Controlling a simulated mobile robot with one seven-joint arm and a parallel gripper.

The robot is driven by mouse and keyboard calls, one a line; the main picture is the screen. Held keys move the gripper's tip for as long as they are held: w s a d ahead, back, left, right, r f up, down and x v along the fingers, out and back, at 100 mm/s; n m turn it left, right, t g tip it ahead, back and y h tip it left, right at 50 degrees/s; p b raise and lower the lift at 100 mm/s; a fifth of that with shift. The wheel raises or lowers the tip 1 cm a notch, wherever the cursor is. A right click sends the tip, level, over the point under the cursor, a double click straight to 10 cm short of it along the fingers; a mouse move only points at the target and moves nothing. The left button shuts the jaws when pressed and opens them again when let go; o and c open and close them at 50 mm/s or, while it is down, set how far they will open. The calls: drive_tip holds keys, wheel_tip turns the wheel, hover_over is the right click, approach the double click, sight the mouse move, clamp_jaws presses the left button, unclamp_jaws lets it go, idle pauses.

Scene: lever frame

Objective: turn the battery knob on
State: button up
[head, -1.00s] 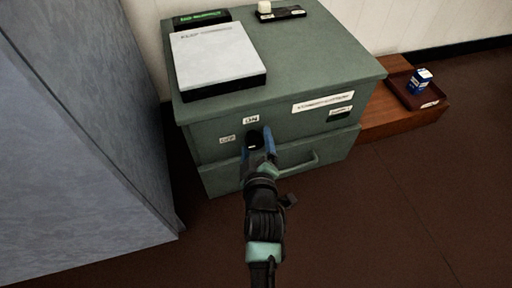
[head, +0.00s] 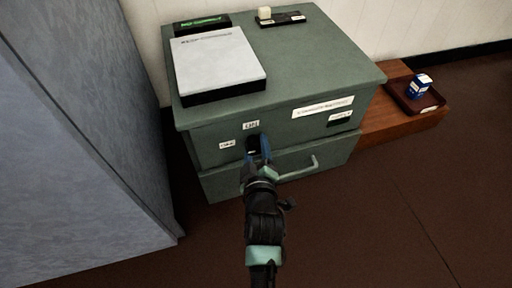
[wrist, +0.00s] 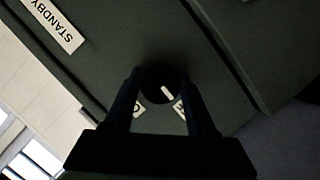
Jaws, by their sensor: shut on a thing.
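The battery knob (wrist: 157,76) is a dark round knob with a white pointer line on the green cabinet's front. In the head view the knob (head: 252,146) is partly hidden by my fingers. My gripper (head: 256,150) reaches it from the front, and in the wrist view its two fingers (wrist: 160,80) stand on either side of the knob, shut on it. The pointer line slants toward the right one of two small labels below the knob in the wrist view. In the head view one label (head: 251,126) is above the knob and another (head: 227,145) is left of it.
The cabinet (head: 310,70) carries a white-topped box (head: 218,55), a green-lit display (head: 202,22) and a dark plate with a pale block (head: 265,13). A drawer handle (head: 300,170) is close right of my gripper. A grey-blue panel (head: 70,140) stands left.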

drive_tip(key=m+g+y, duration=0.1)
drive_tip(key=m, duration=0.2)
drive_tip(key=shift+d, duration=0.1)
drive_tip(key=m+y, duration=0.2)
drive_tip(key=m, duration=0.1)
drive_tip(key=shift+g, duration=0.4)
drive_tip(key=m+y+b, duration=0.1)
drive_tip(key=m+y, duration=0.2)
drive_tip(key=shift+f+m, duration=0.1)
drive_tip(key=shift+m, duration=0.3)
drive_tip(key=shift+m+y, duration=0.7)
drive_tip(key=shift+m, duration=0.6)
drive_tip(key=shift+g, duration=0.3)
drive_tip(key=o, duration=1.4)
